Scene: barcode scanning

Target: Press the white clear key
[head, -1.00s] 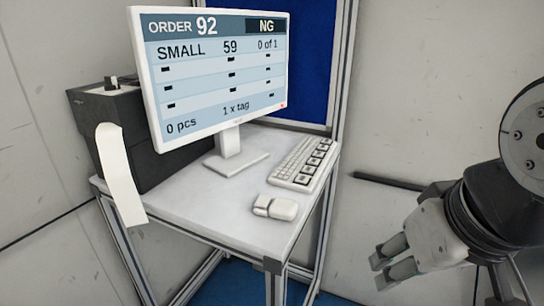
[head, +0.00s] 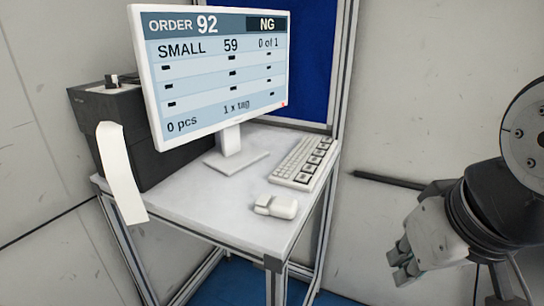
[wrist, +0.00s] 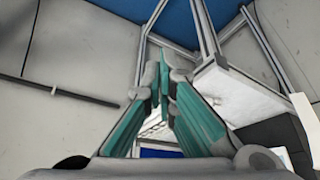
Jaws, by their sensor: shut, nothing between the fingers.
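A white keyboard (head: 306,160) lies on the right side of the white table in the head view. Dark-framed larger keys run along its right edge. I cannot tell which key is the white clear key at this size. My gripper (head: 401,268) is at the lower right, off the table and apart from the keyboard. Its fingers are together and empty. In the wrist view the gripper (wrist: 165,75) shows its teal-lined fingers close together, with part of the table seen from a tilted angle behind them.
A monitor (head: 215,75) reads ORDER 92, NG, SMALL 59, 0 of 1, 0 pcs. A dark printer (head: 105,120) with a white paper strip (head: 120,172) stands at left. A white mouse-like device (head: 276,206) lies near the table's front edge (head: 232,240). Open space separates table and gripper.

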